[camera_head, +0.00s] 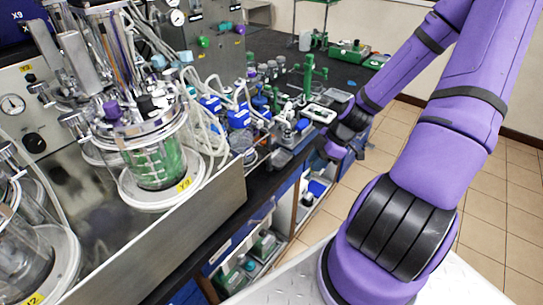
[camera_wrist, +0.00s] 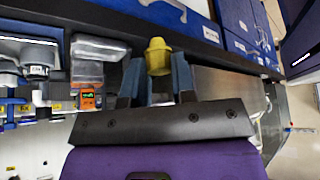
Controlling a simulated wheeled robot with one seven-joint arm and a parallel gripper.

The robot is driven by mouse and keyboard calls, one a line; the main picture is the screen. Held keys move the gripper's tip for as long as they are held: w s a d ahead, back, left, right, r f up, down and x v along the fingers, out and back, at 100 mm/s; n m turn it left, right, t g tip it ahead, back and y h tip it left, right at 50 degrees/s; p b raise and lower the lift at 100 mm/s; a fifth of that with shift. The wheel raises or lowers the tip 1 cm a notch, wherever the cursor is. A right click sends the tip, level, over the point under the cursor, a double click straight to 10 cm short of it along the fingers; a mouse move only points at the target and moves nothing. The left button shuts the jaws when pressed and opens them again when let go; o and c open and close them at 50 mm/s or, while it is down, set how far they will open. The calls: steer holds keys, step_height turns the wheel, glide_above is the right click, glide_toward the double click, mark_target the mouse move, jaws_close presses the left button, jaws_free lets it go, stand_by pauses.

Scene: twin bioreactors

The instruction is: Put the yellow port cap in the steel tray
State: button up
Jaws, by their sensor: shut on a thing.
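The yellow port cap (camera_wrist: 158,58) is held between the two blue-grey fingers of my gripper (camera_wrist: 156,68) in the wrist view. The cap sticks out past the fingertips. In the head view the end of my arm is over the bench's right edge, and the fingers and cap cannot be made out. A shallow pale grey tray (camera_head: 339,95) lies on the bench just beyond the end of my arm. I cannot tell whether it is the steel tray.
Several bottles, blue-capped vessels and green stands crowd the dark bench (camera_head: 275,45) left of my arm. A glass bioreactor (camera_head: 155,160) stands at the left. Open shelves (camera_head: 315,190) are below the bench edge. Tiled floor (camera_head: 490,215) is clear at the right.

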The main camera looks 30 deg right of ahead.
steer(key=w+a, duration=0.1)
steer(key=w, duration=0.3)
steer(key=w+f, duration=0.1)
steer(key=w, duration=0.4)
steer(key=w+a, duration=0.1)
steer(key=w, duration=0.4)
steer(key=shift+w+a+f, duration=0.2)
steer(key=shift+a+f, duration=0.05)
steer(key=shift+a, duration=0.1)
steer(key=shift+f, duration=1.75)
steer(key=o, duration=0.9)
steer(key=shift+f, duration=0.1)
